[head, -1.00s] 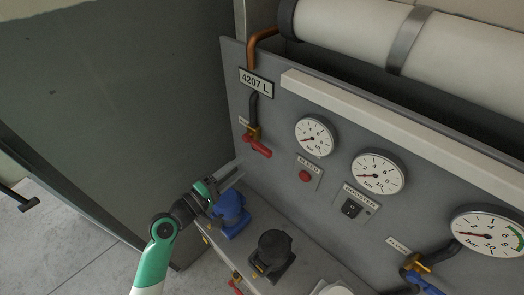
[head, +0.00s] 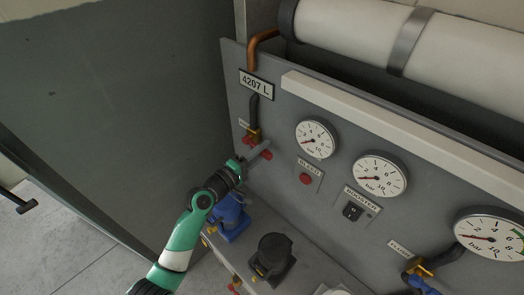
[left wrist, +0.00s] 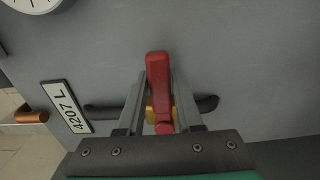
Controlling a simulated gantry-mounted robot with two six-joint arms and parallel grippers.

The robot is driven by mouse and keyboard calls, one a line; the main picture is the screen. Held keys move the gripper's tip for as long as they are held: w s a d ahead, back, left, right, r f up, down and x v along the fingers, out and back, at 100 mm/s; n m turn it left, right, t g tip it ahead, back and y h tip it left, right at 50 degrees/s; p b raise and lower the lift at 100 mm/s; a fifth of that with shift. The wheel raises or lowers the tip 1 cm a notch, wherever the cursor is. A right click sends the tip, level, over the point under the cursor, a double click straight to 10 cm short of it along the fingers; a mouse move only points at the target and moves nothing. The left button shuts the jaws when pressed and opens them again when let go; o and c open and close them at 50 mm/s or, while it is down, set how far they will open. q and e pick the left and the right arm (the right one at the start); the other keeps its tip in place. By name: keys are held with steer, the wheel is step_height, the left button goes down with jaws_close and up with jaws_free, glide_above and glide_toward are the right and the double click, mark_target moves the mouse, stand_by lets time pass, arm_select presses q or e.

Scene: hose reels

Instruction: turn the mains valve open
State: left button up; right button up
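The mains valve is a brass body (head: 255,134) with a red lever handle (head: 266,155), low on the grey panel's left side under the 4207 L plate. Its small label is too blurred to read. My left gripper (head: 257,154) is at the handle and hides its middle in the head view. In the left wrist view the red handle (left wrist: 158,85) lies between the two fingers of my left gripper (left wrist: 160,90), with a narrow gap seeming to show on each side. The brass part (left wrist: 150,112) shows behind the handle. My right gripper is not in view.
Pressure gauges (head: 316,139), a red button (head: 305,179) and a black booster switch (head: 352,211) are to the right. A blue coupling (head: 232,217) and a black coupling (head: 273,252) stand on the ledge below. A grey wall (head: 120,110) is at the left.

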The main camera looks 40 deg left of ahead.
arm_select(q)
jaws_close()
stand_by(1.1)
